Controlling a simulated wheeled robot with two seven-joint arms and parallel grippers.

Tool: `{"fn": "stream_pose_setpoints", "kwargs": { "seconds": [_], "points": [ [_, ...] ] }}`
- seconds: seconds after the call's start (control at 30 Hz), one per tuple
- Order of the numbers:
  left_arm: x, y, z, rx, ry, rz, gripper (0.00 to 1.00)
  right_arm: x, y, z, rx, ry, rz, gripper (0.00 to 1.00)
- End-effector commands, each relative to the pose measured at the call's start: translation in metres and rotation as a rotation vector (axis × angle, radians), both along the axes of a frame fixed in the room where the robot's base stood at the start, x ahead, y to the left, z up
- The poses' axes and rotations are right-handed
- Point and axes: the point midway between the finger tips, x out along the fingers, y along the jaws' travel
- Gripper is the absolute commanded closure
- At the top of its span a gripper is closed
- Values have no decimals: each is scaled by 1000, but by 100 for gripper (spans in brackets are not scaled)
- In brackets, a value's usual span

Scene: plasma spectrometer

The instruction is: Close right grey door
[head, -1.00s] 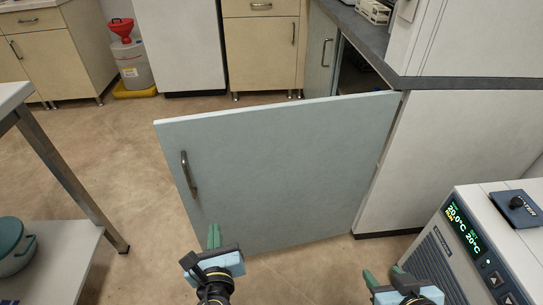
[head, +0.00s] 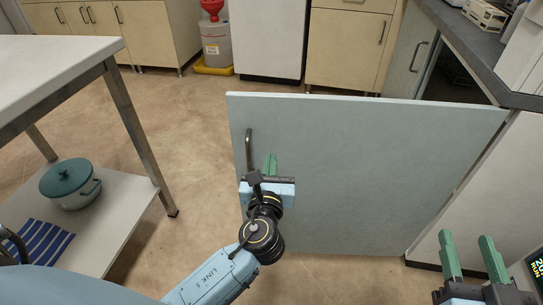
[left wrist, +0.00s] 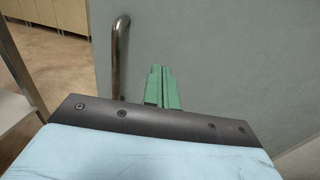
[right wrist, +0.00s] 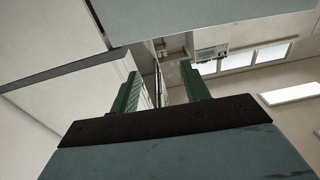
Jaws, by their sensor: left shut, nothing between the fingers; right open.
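The right grey door (head: 360,170) stands wide open, swung out from the cabinet across the middle of the head view. Its dark curved handle (head: 249,150) is near its free left edge. My left gripper (head: 270,165) is shut and empty in front of the door, just right of the handle's lower part. In the left wrist view the shut green fingers (left wrist: 161,85) point at the door face, right of the handle (left wrist: 119,55); I cannot tell whether they touch. My right gripper (head: 467,255) is open and empty near the door's hinge side, low at the right.
A table with a lower shelf (head: 120,215) stands at the left, carrying a teal-lidded pot (head: 70,183). The left grey door (head: 408,55) also stands at the cabinet, under the dark countertop (head: 465,45). A temperature-display unit shows at the right edge. Floor left of the door is clear.

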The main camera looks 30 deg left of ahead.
Motion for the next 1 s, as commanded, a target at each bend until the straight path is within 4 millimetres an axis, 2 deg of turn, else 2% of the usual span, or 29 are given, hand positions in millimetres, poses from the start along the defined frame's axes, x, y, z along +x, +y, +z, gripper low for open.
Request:
{"fn": "stream_pose_setpoints", "kwargs": {
  "seconds": [0.2,0.4,0.6,1.0],
  "points": [
    [20,8,-1,0,-1,0,100,-4,5,32,61,-196,14,54],
    [30,13,-1,0,0,0,100,-10,6,51,98,-311,21,54],
    [34,14,-1,1,1,0,100,-13,7,58,112,-350,23,54],
    [36,17,0,2,1,-4,100,-12,7,58,109,-344,23,54]
  ]
}}
